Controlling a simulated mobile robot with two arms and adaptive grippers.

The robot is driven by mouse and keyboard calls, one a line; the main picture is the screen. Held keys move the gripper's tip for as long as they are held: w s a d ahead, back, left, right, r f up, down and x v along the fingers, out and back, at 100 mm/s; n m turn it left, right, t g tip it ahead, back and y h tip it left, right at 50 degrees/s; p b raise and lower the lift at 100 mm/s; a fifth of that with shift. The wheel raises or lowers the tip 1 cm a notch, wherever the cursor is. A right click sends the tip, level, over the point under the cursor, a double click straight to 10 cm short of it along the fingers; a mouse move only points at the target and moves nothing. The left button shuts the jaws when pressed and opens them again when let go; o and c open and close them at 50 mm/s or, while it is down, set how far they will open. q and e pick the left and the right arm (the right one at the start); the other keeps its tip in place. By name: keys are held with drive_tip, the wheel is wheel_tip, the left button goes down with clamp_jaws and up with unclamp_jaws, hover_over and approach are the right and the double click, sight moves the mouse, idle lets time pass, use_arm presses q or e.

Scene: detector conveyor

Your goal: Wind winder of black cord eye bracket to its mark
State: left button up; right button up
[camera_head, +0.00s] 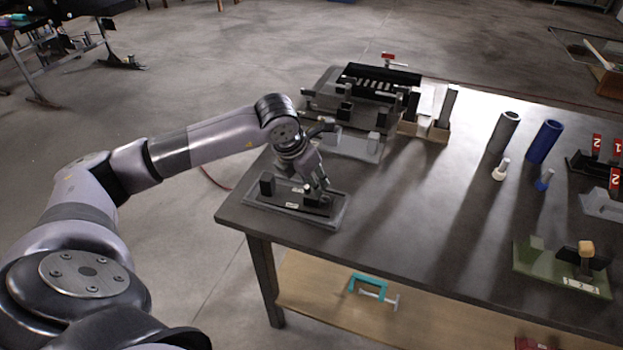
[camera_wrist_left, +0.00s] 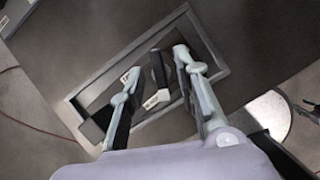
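A bracket with a dark base in a grey frame (camera_head: 333,219) lies at the table's left end, under my left gripper. I take it for the black cord eye bracket. It carries a dark upright block (camera_head: 267,184) and small white labels. The left wrist view shows its grey frame (camera_wrist_left: 211,42) and a narrow black piece (camera_wrist_left: 158,68), possibly the winder, with a white label (camera_wrist_left: 157,98) beside it. My left gripper (camera_wrist_left: 157,63) points down with its fingers apart on either side of the black piece; I see no firm contact. Its fingertips are small in the head view (camera_head: 319,188). My right gripper is out of view.
A black and grey fixture (camera_head: 375,84) stands behind the bracket. Grey and blue cylinders (camera_head: 545,141) stand to the right. A green bracket (camera_head: 560,270) with a wooden knob and red number tags (camera_head: 614,179) are farther right. The table (camera_head: 420,235) is clear in the middle.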

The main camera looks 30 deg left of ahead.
use_arm(q)
drive_tip(key=v, duration=1.2)
